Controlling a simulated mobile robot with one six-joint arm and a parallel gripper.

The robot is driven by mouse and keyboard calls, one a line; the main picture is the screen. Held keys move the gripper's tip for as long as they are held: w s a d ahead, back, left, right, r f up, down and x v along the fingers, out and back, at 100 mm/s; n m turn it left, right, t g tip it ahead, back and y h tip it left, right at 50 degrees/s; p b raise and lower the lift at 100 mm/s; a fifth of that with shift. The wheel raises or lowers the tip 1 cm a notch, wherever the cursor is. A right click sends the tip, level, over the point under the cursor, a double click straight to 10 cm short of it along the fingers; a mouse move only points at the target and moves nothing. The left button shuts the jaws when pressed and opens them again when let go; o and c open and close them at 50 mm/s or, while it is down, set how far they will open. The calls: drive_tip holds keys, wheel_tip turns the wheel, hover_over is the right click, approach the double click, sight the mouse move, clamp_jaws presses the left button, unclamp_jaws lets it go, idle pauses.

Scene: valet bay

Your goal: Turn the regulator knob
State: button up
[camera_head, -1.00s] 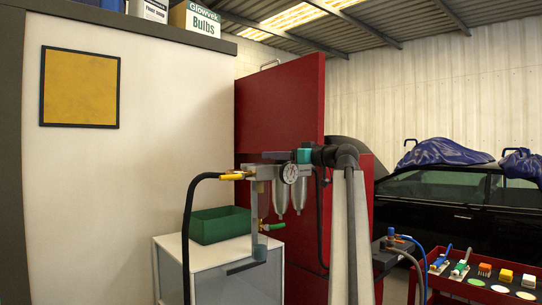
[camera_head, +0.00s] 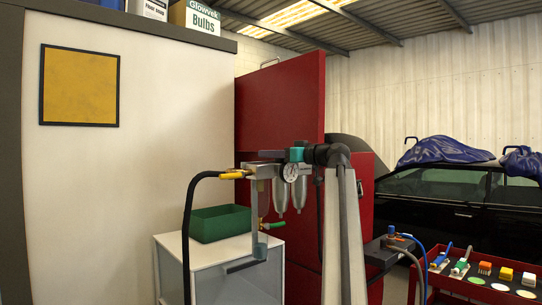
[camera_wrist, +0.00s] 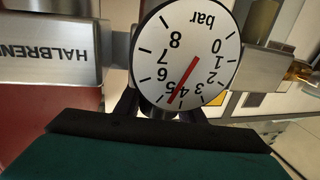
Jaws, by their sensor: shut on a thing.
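The regulator's round white pressure gauge (camera_head: 290,173) hangs on the pipe assembly. It fills the middle of the wrist view (camera_wrist: 190,52), upside down, its red needle between 4 and 5 bar. My gripper (camera_head: 294,161), with a teal body and dark wrist, reaches in from the right just above the gauge. In the wrist view my gripper's black fingers (camera_wrist: 157,114) pass below and behind the gauge. They are shut on the dark regulator knob (camera_wrist: 157,108), which is mostly hidden by the gauge, so its shape is unclear.
Clear filter bowls (camera_head: 280,198) hang beside the gauge. A black hose with yellow fitting (camera_head: 233,174) joins at left. A green bin (camera_head: 220,223) stands on a white cabinet (camera_head: 220,262). A red cabinet (camera_head: 280,105) is behind; a red tool cart (camera_head: 480,290) stands right.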

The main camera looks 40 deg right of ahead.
drive_tip(key=shift+m+h, duration=0.5)
drive_tip(key=shift+h, duration=0.3)
drive_tip(key=shift+s+d+r+m+g+h+p, duration=0.1)
drive_tip(key=shift+d+m+g+h+p, duration=0.45)
drive_tip(key=shift+m+h, duration=0.85)
drive_tip(key=shift+s+d+f+m+g+h+p, duration=0.1)
drive_tip(key=shift+d+m+g+h+p, duration=0.15)
drive_tip(key=shift+m+h+p, duration=1.15)
drive_tip(key=shift+s+d+r+m+g+h+p, duration=0.1)
drive_tip(key=shift+d+m+g+h+p, duration=0.25)
drive_tip(key=shift+h, duration=1.85)
drive_tip(key=shift+d+m+g+h, duration=0.2)
drive_tip(key=shift+m+g+h, duration=0.05)
drive_tip(key=shift+m+h, duration=0.3)
drive_tip(key=o, duration=1)
drive_tip(key=shift+o, duration=0.2)
drive_tip(key=shift+s, duration=0.15)
